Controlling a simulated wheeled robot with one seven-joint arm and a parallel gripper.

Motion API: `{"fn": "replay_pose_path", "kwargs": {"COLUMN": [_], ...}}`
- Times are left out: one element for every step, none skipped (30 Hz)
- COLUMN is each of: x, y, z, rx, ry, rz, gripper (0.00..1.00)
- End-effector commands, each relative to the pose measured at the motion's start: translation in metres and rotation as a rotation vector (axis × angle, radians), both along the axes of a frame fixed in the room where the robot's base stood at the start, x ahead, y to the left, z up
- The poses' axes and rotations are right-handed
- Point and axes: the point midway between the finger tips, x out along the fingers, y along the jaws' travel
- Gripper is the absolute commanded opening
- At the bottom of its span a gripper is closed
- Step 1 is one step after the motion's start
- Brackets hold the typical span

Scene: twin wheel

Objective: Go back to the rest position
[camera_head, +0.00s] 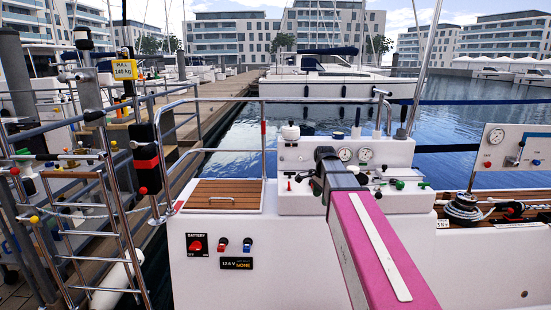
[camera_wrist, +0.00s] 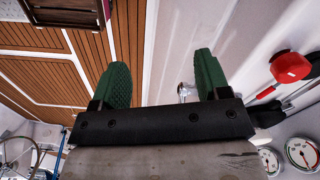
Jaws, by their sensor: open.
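My gripper (camera_wrist: 160,82) shows in the wrist view with two green fingers spread well apart. Nothing is held between them. Beyond the fingers are a white boat surface and brown teak planking (camera_wrist: 45,85). In the head view my magenta arm reaches forward from the lower right to the white instrument console (camera_head: 300,154). The dark wrist end covers part of the console front. The fingertips are hard to make out in that view, and I cannot tell whether they touch anything.
Gauges (camera_head: 365,154) and small levers sit on the console close to my arm. A red knob (camera_wrist: 290,67) is at the right of the wrist view. A winch (camera_head: 465,208) stands at right. A battery switch (camera_head: 197,246) is on the white front at left. Railings and a ladder are further left.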

Motion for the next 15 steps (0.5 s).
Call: {"fn": "replay_pose_path", "kwargs": {"x": [-0.010, -0.014, -0.020, -0.026, -0.032, -0.040, -0.047, -0.053, -0.062, -0.069, -0.076, -0.085, -0.092, -0.100, -0.109], "y": [0.000, 0.000, -0.001, -0.001, -0.001, -0.001, -0.001, -0.001, -0.001, -0.002, -0.002, -0.002, -0.002, -0.002, -0.002], "z": [-0.013, -0.020, -0.030, -0.039, -0.048, -0.061, -0.071, -0.081, -0.093, -0.102, -0.110, -0.122, -0.130, -0.139, -0.149], "rx": [0.000, 0.000, 0.000, 0.000, 0.000, 0.000, 0.000, 0.000, 0.000, 0.000, 0.000, 0.000, 0.000, 0.000, -0.001], "ry": [0.002, 0.003, 0.003, 0.003, 0.004, 0.004, 0.004, 0.004, 0.004, 0.004, 0.004, 0.004, 0.003, 0.003, 0.001], "rz": [0.043, 0.074, 0.123, 0.163, 0.205, 0.267, 0.315, 0.363, 0.427, 0.476, 0.523, 0.587, 0.636, 0.684, 0.748], "gripper": [0.69, 0.69, 0.69, 0.69, 0.69, 0.69, 0.69, 0.69, 0.69, 0.69, 0.69, 0.69, 0.69, 0.69, 0.69]}}
